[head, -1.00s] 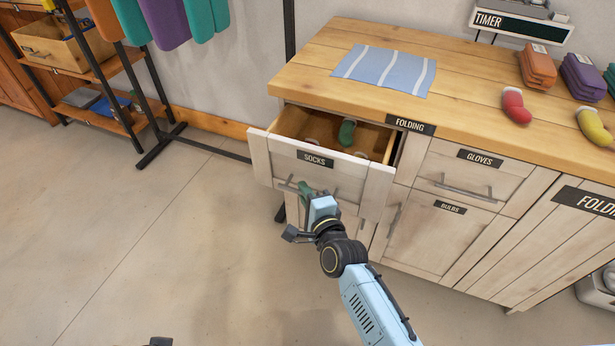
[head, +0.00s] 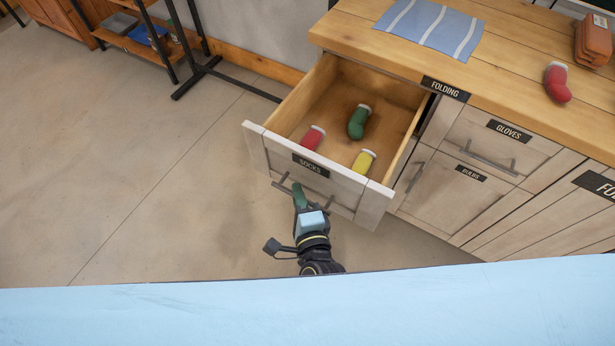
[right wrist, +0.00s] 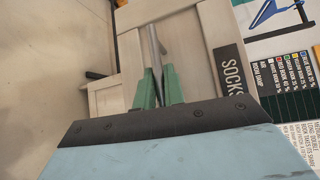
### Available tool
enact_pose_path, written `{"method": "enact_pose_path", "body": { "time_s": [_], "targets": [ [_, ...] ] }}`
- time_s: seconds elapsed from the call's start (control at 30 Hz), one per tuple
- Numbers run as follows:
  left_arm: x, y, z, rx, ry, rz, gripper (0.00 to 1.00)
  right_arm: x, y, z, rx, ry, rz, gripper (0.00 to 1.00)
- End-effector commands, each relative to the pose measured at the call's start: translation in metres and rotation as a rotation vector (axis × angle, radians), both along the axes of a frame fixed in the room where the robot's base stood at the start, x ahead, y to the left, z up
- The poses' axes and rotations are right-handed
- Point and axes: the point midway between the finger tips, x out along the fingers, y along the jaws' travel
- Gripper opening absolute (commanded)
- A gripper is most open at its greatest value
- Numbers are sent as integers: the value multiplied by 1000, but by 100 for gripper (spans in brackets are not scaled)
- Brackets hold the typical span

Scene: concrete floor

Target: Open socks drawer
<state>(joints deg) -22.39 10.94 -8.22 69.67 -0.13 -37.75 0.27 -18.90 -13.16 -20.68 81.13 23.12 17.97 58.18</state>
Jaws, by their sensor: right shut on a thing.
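The socks drawer (head: 277,160) is pulled well out of the wooden counter in the head view, its front labelled SOCKS. Inside lie a red sock (head: 313,138), a green sock (head: 357,122) and a yellow sock (head: 363,162). My right gripper (head: 299,191) is at the drawer front, its green fingers shut on the metal handle (head: 325,206). In the right wrist view the green fingers (right wrist: 158,88) close around the handle bar (right wrist: 154,48), beside the SOCKS label (right wrist: 231,78). My left gripper is not in view.
The countertop (head: 500,75) holds a striped cloth (head: 431,25), a red sock (head: 557,83) and an orange pack (head: 592,41). A gloves drawer (head: 495,138) and a bulbs door (head: 459,187) are closed. A rack (head: 185,50) stands at left. The floor before the drawer is clear.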

Motion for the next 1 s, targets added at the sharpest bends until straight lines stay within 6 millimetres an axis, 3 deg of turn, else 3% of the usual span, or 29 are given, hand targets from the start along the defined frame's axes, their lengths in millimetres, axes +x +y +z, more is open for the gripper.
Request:
{"method": "enact_pose_path", "body": {
  "time_s": [0.2,0.57,0.6,0.77,1.0],
  "targets": [
    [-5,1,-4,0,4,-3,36,-11,7,0,0,1,0,0],
    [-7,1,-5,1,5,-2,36,-12,8,-1,0,1,0,0],
    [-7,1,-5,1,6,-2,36,-12,8,-1,0,1,0,12],
    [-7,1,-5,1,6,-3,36,-12,8,0,0,1,0,32],
    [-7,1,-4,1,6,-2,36,-11,8,0,0,0,0,32]
  ]
}}
